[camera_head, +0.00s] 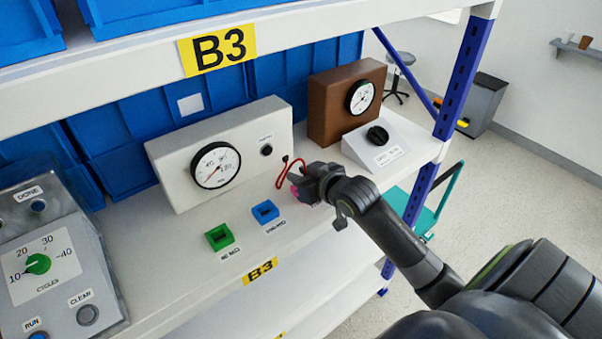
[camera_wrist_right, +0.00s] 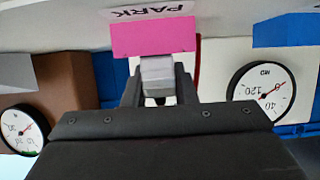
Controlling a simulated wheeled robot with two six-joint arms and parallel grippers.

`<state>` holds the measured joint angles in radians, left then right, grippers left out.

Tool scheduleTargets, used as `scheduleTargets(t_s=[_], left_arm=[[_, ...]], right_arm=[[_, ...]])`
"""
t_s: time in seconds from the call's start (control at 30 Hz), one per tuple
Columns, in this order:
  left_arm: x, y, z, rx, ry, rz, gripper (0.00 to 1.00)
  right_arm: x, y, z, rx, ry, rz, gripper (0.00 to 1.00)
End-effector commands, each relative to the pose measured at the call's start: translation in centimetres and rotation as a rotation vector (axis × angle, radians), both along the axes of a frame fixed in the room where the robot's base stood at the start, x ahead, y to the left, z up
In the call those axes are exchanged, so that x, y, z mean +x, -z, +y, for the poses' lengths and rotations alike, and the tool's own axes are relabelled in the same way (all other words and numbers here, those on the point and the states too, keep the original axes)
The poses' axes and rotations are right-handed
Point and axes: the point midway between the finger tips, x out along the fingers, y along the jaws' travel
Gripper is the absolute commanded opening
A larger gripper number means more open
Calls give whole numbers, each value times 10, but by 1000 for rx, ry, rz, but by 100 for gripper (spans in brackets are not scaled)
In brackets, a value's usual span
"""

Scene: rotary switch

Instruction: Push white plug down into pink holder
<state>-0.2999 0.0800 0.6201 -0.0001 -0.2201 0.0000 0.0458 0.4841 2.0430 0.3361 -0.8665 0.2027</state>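My right gripper (camera_head: 308,184) reaches over the shelf beside the white gauge box. In the right wrist view its fingers (camera_wrist_right: 158,90) are closed on the sides of the white plug (camera_wrist_right: 157,72). The pink holder (camera_wrist_right: 153,37), next to a PARK label, lies directly beyond the plug, whose end meets or overlaps the holder's edge. I cannot tell how deep the plug sits. In the head view only a sliver of the pink holder (camera_head: 294,190) shows; the gripper hides the rest and the plug. A red cable (camera_head: 281,174) runs toward the gripper. My left gripper is not in view.
A green holder (camera_head: 220,237) and a blue holder (camera_head: 265,211) stand on the shelf left of the gripper. The white gauge box (camera_head: 180,160) is behind them. A dark-knob switch box (camera_head: 384,148) and a brown gauge box (camera_head: 330,105) stand to the right.

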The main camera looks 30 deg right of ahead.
Motion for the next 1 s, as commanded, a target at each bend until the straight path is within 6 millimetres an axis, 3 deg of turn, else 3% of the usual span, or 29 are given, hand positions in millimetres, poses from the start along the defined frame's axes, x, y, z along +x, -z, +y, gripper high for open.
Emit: scheduleTargets(t_s=[0.03,0.17,0.57,1.0], left_arm=[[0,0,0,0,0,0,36],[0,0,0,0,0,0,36],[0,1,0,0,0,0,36],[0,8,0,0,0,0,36]], right_arm=[[0,-1,0,0,0,0,32],[0,-1,0,0,0,0,48],[-6,-3,-1,-3,0,-1,48],[-78,-32,-7,-9,-3,0,48]])
